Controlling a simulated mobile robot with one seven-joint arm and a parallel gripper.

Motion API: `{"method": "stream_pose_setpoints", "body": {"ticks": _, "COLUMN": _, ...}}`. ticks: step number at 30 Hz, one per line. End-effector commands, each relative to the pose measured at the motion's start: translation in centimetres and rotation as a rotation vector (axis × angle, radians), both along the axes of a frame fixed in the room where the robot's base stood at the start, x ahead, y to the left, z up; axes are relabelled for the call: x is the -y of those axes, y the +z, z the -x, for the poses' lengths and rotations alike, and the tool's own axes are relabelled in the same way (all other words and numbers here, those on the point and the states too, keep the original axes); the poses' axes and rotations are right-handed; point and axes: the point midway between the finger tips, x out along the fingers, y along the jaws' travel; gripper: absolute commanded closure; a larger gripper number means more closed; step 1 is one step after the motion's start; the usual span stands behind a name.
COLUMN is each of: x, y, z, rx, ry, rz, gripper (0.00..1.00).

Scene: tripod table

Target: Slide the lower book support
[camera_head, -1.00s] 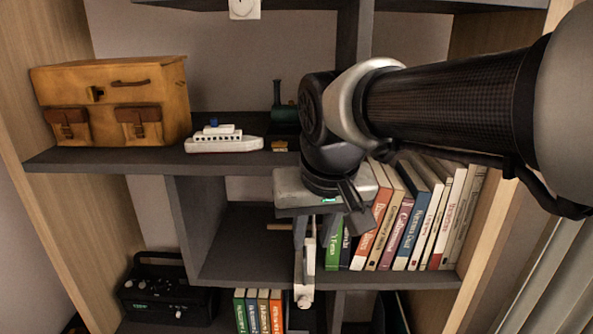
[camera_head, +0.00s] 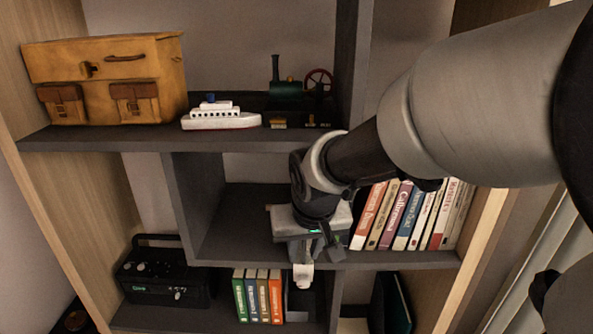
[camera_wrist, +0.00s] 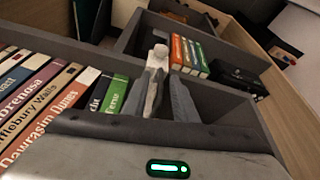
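The lower book support is probably the dark grey upright piece (camera_head: 305,304) just right of the lower row of books (camera_head: 258,296) in the head view. It is dark against the shelf and partly covered by my gripper. My gripper (camera_head: 302,276) points down in front of the middle shelf's front edge, above and slightly right of those books.
Upper books (camera_head: 410,212) stand just right of my wrist. The middle shelf board (camera_head: 235,250) lies close behind my gripper. A black radio (camera_head: 165,278) stands left of the lower books. A suitcase (camera_head: 105,78), toy ship (camera_head: 220,117) and toy steam engine (camera_head: 288,92) are on the top shelf.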

Motion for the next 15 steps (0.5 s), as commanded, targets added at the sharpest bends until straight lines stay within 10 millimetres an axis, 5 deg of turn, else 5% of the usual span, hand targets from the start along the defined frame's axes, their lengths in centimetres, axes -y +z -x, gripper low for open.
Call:
{"method": "stream_pose_setpoints", "body": {"ticks": 4, "x": 0.01, "y": 0.02, "z": 0.01, "rx": 0.0, "ry": 0.0, "rz": 0.0, "gripper": 0.74}}
{"method": "stream_pose_setpoints", "body": {"ticks": 9, "x": 0.01, "y": 0.03, "z": 0.01, "rx": 0.0, "ry": 0.0, "rz": 0.0, "gripper": 1.0}}
{"method": "stream_pose_setpoints", "body": {"ticks": 15, "x": 0.0, "y": 0.05, "z": 0.01, "rx": 0.0, "ry": 0.0, "rz": 0.0, "gripper": 1.0}}
